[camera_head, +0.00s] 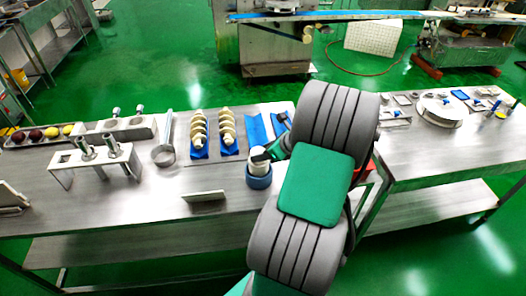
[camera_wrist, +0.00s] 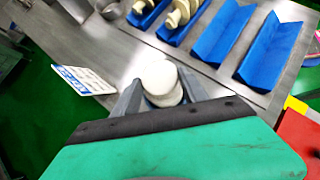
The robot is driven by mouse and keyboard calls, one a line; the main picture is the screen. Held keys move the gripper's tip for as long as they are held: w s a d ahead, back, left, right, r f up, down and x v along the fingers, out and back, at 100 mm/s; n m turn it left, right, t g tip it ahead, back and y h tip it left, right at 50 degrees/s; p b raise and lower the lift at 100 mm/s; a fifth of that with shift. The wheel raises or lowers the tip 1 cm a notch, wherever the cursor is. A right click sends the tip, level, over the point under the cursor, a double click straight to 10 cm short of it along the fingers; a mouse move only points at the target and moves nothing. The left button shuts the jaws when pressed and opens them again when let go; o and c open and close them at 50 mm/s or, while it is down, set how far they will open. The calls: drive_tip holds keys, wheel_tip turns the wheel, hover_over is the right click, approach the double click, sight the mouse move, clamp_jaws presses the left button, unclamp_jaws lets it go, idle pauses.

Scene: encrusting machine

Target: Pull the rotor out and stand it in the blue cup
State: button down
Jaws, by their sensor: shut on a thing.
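The white rotor (camera_head: 258,158) is upright at the front of the steel table, with its lower end at the mouth of the blue cup (camera_head: 259,181). I cannot tell whether it rests on the cup's bottom. My gripper (camera_head: 266,156) reaches in from the right and is shut on the rotor. In the wrist view the rotor's round white top (camera_wrist: 158,76) shows between the two grey fingers of my gripper (camera_wrist: 160,92).
Two cream screws (camera_head: 198,127) lie on blue holders left of empty blue V-shaped holders (camera_head: 256,131). A steel stand (camera_head: 99,158) with two metal cylinders is at the left. A small sign plate (camera_head: 204,196) stands left of the cup. Bare table lies between them.

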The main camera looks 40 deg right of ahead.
drive_tip(key=shift+f+b, duration=0.8)
drive_tip(key=shift+f, duration=1.55)
drive_tip(key=c, duration=0.5)
unclamp_jaws()
drive_tip(key=shift+o, duration=1)
